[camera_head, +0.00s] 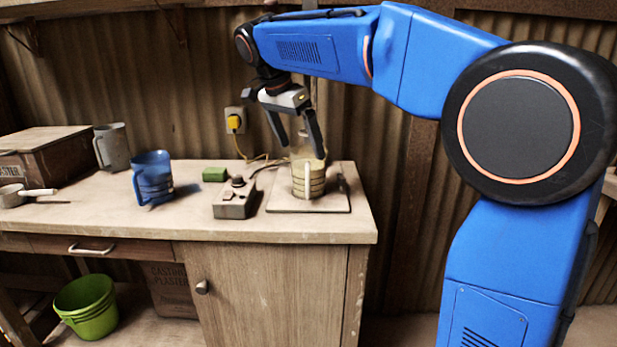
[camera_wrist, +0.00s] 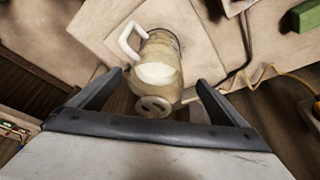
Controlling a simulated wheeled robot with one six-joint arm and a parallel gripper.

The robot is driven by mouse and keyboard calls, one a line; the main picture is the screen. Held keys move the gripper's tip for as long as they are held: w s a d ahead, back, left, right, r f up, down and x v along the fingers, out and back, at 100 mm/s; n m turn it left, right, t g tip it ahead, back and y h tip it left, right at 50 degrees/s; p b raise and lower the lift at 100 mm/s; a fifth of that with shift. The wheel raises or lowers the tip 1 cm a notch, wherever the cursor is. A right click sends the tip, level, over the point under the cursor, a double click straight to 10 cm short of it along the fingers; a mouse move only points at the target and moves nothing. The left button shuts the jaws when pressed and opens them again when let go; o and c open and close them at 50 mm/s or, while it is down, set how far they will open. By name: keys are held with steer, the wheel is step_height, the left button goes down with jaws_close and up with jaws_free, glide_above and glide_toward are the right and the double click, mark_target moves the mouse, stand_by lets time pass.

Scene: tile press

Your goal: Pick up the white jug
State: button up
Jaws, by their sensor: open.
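The white jug (camera_head: 313,183) looks cream and partly see-through, with a white handle facing the head camera. It stands upright on a flat square board (camera_head: 282,204) near the counter's right end. In the wrist view the jug (camera_wrist: 160,72) shows a pale surface inside, and its handle points to the upper left.
A small grey control box (camera_head: 235,200) and a green block (camera_head: 214,174) lie left of the board. A blue jug (camera_head: 153,180), a grey jug (camera_head: 112,148) and a wooden box (camera_head: 50,158) stand further left. A yellow plug (camera_head: 234,122) and its cable are behind.

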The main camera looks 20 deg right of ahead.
mark_target(304, 155)
steer(key=shift+s+x, duration=0.2)
steer(key=shift+x, duration=0.85)
steer(key=shift+s+x, duration=0.15)
steer(key=shift+x, duration=0.95)
steer(key=c, duration=2.2)
steer(key=shift+r, duration=0.15)
